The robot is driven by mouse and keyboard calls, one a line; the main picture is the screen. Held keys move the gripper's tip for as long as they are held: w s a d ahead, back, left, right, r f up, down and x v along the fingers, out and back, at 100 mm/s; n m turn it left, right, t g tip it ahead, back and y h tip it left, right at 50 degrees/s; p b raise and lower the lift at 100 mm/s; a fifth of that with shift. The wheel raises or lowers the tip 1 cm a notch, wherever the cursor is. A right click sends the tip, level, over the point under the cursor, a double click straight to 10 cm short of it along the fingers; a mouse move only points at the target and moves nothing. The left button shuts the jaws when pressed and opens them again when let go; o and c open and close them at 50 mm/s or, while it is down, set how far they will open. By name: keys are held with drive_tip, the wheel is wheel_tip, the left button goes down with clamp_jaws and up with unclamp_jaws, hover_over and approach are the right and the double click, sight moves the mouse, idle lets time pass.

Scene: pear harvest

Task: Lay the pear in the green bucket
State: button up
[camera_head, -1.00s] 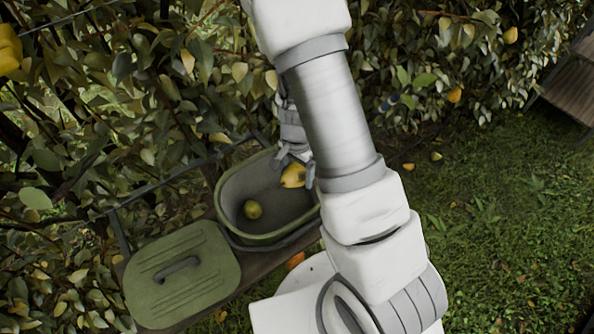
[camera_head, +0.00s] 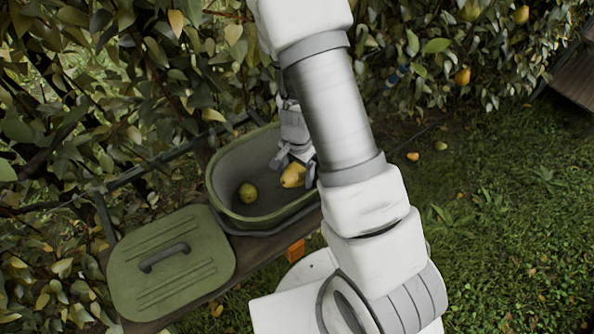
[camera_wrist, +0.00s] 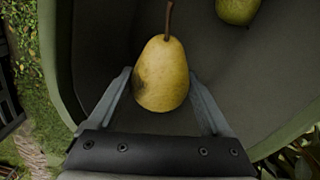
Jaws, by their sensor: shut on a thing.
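A yellow pear (camera_head: 292,176) with a dark blemish is between the fingers of my gripper (camera_head: 295,168). In the wrist view the pear (camera_wrist: 162,74) shows its stem pointing away from the gripper (camera_wrist: 163,100), with a finger against each side. The green bucket (camera_head: 213,185) stands on a bench, and its wall (camera_wrist: 62,60) also shows in the wrist view. The pear is over the bucket's inside, near its right side; whether it touches the floor I cannot tell. A second, greener pear (camera_head: 247,193) lies in the bucket, and it also shows in the wrist view (camera_wrist: 237,10).
The bucket's green lid (camera_head: 205,262) lies on the bench left of the bucket. An orange object (camera_head: 296,250) is just below the bucket. Leafy branches (camera_head: 110,80) rise behind. Fallen pears (camera_head: 440,146) lie on the grass at the right.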

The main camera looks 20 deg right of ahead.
sight(297, 195)
drive_tip(key=shift+f+b, duration=2.7)
drive_tip(key=shift+f, duration=0.7)
drive_tip(key=shift+f+b, duration=0.35)
drive_tip(key=shift+f, duration=0.1)
drive_tip(key=o, duration=1.4)
drive_tip(key=shift+c, duration=0.2)
wheel_tip(297, 195, up, 18)
drive_tip(key=p, duration=0.4)
drive_tip(key=shift+p, duration=0.3)
drive_tip(key=s+r+n+t, duration=0.2)
drive_tip(key=s+r+n, duration=0.3)
drive_tip(key=r, duration=0.6)
drive_tip(key=s+r+n+t, duration=0.3)
drive_tip(key=s+r+n, duration=0.3)
drive_tip(key=s+r, duration=0.3)
wheel_tip(297, 195, up, 2)
drive_tip(key=shift+s+a+r+t, duration=0.2)
drive_tip(key=shift+a+r+t, duration=0.05)
drive_tip(key=shift+a+t, duration=0.05)
